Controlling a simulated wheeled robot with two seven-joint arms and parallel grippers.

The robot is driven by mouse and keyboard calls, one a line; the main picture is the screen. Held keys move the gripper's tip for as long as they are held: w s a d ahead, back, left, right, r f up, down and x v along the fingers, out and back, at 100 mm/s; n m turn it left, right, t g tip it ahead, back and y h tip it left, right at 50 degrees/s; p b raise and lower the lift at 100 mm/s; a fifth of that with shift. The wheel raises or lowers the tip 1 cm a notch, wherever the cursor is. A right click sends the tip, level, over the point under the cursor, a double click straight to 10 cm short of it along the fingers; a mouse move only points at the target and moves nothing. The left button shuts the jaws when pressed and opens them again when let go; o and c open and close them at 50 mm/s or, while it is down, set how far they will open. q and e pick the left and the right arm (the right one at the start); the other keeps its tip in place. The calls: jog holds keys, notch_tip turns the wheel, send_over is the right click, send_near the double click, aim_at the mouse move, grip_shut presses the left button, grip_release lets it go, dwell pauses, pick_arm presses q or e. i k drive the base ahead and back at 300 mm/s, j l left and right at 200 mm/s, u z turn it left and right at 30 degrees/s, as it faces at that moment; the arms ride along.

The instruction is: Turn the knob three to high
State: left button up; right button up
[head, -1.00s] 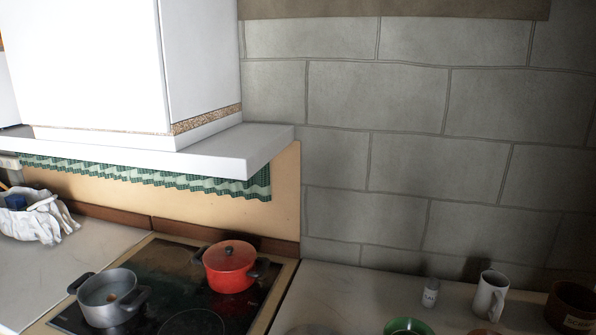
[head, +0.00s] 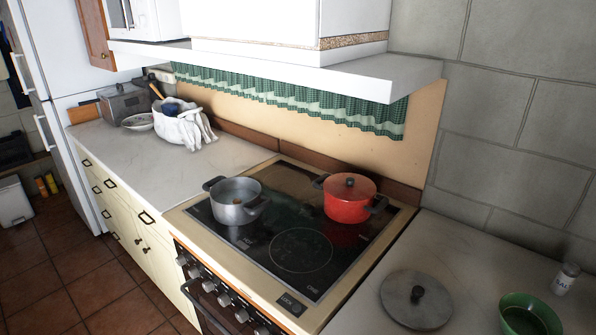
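The stove (head: 188,217) stands in the middle of the head view, with a black glass cooktop (head: 299,250). A row of knobs (head: 224,299) runs along its front panel, at the lower middle of the view. The knobs are seen at a steep angle, and their settings are too small to read. A grey pot (head: 237,203) stands at the left of the cooktop and a red lidded pot (head: 349,198) at the back right. Neither of my grippers is in view.
A grey lid (head: 415,299), a green bowl (head: 529,315) and a salt shaker (head: 566,279) sit on the right counter. A white bowl with cloth (head: 183,127) sits on the left counter. A white hood shelf (head: 400,75) overhangs the stove. Tiled floor (head: 75,262) is open at lower left.

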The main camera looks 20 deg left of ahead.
aim_at(207, 286)
jog(key=u, duration=1.25)
